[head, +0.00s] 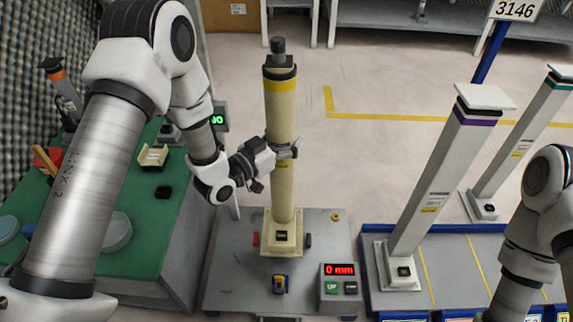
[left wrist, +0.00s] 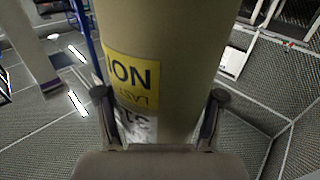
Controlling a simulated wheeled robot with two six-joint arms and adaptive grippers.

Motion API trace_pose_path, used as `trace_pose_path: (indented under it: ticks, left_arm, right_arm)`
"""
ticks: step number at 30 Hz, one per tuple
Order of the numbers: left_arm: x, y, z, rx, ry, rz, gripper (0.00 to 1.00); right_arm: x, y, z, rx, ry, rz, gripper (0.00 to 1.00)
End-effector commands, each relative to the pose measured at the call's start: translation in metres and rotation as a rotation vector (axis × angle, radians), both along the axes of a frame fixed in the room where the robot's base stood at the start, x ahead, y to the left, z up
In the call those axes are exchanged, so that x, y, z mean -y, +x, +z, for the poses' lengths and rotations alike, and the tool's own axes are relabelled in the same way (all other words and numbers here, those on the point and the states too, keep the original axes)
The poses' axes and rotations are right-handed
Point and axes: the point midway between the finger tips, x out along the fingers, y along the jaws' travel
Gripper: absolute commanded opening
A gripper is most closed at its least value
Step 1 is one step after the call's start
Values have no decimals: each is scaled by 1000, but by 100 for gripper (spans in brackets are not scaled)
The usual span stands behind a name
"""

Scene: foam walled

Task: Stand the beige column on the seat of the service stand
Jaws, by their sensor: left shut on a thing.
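The beige column (head: 281,110) is upright, with a dark cap on top and a square beige foot (head: 270,245) at the bottom. The foot appears to rest on the grey top of the service stand (head: 225,275), between a red and a dark side piece. The foot hides the seat beneath it, so I cannot tell how exactly it sits. My left gripper (head: 284,153) is shut on the column around mid-height. In the left wrist view the column (left wrist: 190,50), with its yellow label, fills the space between the left gripper's (left wrist: 161,95) fingers.
The stand's display (head: 339,270) reads 0 mm. A green-topped bench (head: 165,220) with tools is at the left. Two white columns, one purple-banded (head: 440,180) and one green-banded (head: 522,135), stand at the right, the nearer on a blue-edged rack (head: 450,262). Open floor lies behind the stand.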

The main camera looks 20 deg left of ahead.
Motion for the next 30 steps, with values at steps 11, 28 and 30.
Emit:
trace_pose_path:
  ticks: [11,28,30]
  left_arm:
    - [0,0,-58,3,-1,1,0]
    - [0,0,-89,-1,0,1,69]
    - [0,0,-89,-1,0,1,93]
  right_arm:
    - [0,1,-35,2,0,-4,40]
    - [1,2,-49,5,-1,-8,40]
    - [1,2,-49,5,-1,-8,40]
